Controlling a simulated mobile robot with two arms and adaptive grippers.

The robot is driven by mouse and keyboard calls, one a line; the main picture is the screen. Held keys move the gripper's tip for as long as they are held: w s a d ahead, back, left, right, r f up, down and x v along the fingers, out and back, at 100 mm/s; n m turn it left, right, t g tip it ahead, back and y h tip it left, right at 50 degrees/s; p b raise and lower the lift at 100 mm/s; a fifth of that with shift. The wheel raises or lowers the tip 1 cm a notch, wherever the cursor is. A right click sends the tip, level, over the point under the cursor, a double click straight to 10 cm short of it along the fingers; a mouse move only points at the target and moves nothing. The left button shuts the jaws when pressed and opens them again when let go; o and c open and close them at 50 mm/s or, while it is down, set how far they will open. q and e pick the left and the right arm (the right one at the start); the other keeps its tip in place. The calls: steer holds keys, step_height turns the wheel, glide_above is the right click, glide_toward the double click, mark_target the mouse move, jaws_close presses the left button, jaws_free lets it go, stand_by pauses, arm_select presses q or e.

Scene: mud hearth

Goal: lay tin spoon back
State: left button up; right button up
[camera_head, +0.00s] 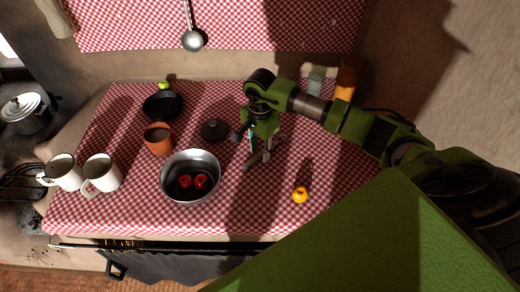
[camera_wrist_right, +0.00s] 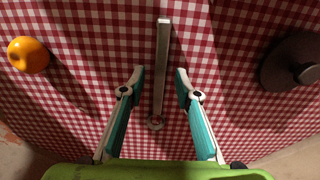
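A long, thin grey metal piece (camera_wrist_right: 161,70) with a small ring at its lower end shows in the right wrist view, over the red checked cloth. I cannot tell for sure that it is the tin spoon. My right gripper (camera_head: 258,150) is low over the right-middle of the table. In the wrist view its teal-padded fingers (camera_wrist_right: 157,85) are apart, one on each side of the metal piece, with gaps between. My left gripper is not in view. A metal ladle (camera_head: 193,40) hangs in front of the checked cloth on the back wall.
A steel bowl (camera_head: 190,197) with red fruit stands left of the gripper; a dark lid (camera_head: 214,130) is close by. An orange fruit (camera_head: 300,195) lies right. A clay cup (camera_head: 158,139), black pan (camera_head: 162,105) and two white mugs (camera_head: 102,174) stand left. A glass (camera_head: 316,77) stands behind my arm.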

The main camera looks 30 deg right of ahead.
mark_target(260, 155)
step_height(260, 155, up, 12)
stand_by(0.4)
steer(key=shift+f, duration=0.15)
